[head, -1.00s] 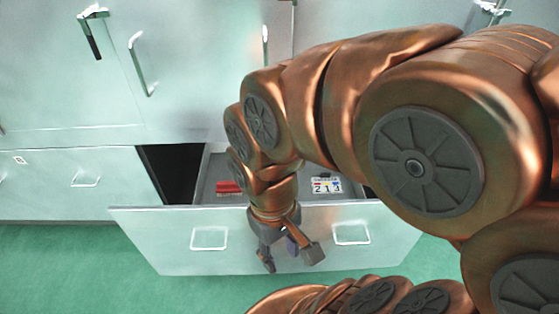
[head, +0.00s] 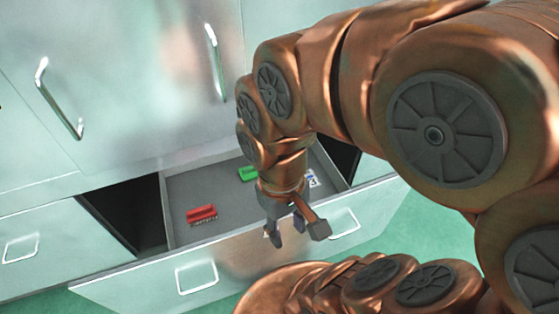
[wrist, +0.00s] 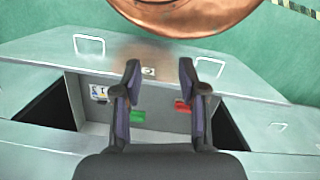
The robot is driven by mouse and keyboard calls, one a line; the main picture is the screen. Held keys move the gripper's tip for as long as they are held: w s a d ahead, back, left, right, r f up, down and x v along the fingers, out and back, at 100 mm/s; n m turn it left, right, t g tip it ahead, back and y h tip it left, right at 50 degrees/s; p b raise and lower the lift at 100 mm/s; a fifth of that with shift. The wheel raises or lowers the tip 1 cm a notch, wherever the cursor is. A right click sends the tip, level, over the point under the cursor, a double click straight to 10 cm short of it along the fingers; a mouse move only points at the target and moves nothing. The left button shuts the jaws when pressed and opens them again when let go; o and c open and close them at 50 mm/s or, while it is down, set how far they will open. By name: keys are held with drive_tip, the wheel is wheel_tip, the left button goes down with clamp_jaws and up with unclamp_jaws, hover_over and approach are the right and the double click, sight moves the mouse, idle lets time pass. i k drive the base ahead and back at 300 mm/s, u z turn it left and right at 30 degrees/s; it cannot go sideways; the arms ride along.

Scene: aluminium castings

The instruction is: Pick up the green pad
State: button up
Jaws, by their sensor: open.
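The green pad (head: 248,174) lies in the open drawer, towards its back, partly hidden behind my arm in the head view. In the wrist view the green pad (wrist: 138,116) shows between my fingers' lines, nearer the left finger. My gripper (head: 295,232) is open and empty, over the drawer's front edge in the head view. In the wrist view my gripper (wrist: 160,68) has its two fingers spread wide apart, with nothing between the tips.
The open drawer (head: 190,183) also holds a red brush (head: 202,214) and a white card-like item (head: 312,178). The drawer front (head: 240,262) has two handles. Closed cabinet doors (head: 120,80) rise behind it. Green floor lies in front.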

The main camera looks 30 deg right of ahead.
sight(248, 174)
drive_tip(key=z, duration=0.45)
drive_tip(key=k, duration=1.15)
drive_tip(key=u, duration=1.1)
drive_tip(key=i, duration=1.5)
drive_tip(key=z, duration=0.5)
